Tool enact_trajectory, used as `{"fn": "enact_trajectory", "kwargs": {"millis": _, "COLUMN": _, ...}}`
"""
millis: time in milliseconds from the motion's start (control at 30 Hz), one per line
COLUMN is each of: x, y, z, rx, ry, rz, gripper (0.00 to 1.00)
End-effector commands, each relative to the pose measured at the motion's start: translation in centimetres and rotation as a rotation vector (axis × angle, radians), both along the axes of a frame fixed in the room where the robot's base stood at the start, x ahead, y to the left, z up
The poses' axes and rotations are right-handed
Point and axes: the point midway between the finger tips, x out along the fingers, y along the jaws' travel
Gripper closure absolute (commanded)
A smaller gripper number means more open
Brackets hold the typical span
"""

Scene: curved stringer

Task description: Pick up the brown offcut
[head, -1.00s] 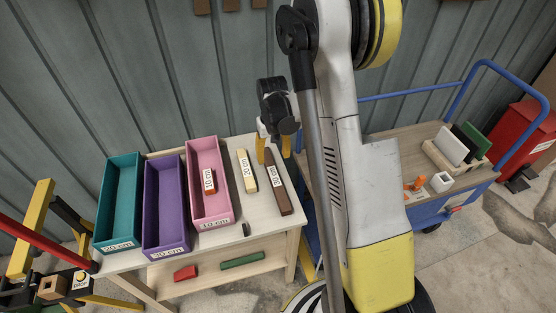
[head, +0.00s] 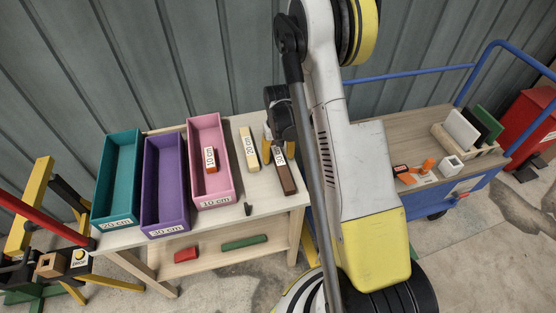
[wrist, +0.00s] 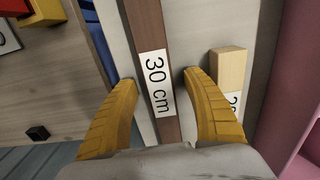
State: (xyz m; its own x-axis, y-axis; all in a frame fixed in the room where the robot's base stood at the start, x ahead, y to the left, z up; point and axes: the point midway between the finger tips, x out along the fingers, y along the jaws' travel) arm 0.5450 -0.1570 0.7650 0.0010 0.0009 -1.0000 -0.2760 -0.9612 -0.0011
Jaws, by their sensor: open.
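The brown offcut (head: 286,178) is a long dark bar with a white "30 cm" label. It lies on the right end of the light wooden table (head: 262,202). In the wrist view the brown offcut (wrist: 150,32) runs between the two yellow fingers, with a gap on each side. My gripper (head: 279,159) is open and is over the labelled part of the bar. It also shows in the wrist view (wrist: 160,84). The head view cannot show how far the fingertips are above the table.
A pale "20 cm" offcut (head: 249,149) lies just left of the brown one, close to one finger. Teal (head: 119,180), purple (head: 165,185) and pink (head: 226,165) bins stand further left; the pink holds a red "10 cm" piece (head: 210,160). A blue-framed cart (head: 440,200) stands right.

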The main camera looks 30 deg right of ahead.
Motion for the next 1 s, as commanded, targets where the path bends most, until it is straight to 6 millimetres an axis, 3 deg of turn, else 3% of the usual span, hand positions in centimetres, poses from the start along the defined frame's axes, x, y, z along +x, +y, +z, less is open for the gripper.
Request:
{"fn": "enact_trajectory", "kwargs": {"millis": 100, "x": 0.0, "y": 0.0, "z": 0.1, "rx": 0.0, "ry": 0.0, "rz": 0.0, "gripper": 0.44}}
{"fn": "enact_trajectory", "kwargs": {"millis": 300, "x": 0.0, "y": 0.0, "z": 0.2, "rx": 0.0, "ry": 0.0, "rz": 0.0, "gripper": 1.0}}
{"fn": "enact_trajectory", "kwargs": {"millis": 767, "x": 0.0, "y": 0.0, "z": 0.5, "rx": 0.0, "ry": 0.001, "rz": 0.0, "gripper": 1.0}}
{"fn": "enact_trajectory", "kwargs": {"millis": 1000, "x": 0.0, "y": 0.0, "z": 3.5, "rx": -0.001, "ry": 0.001, "rz": 0.0, "gripper": 1.0}}
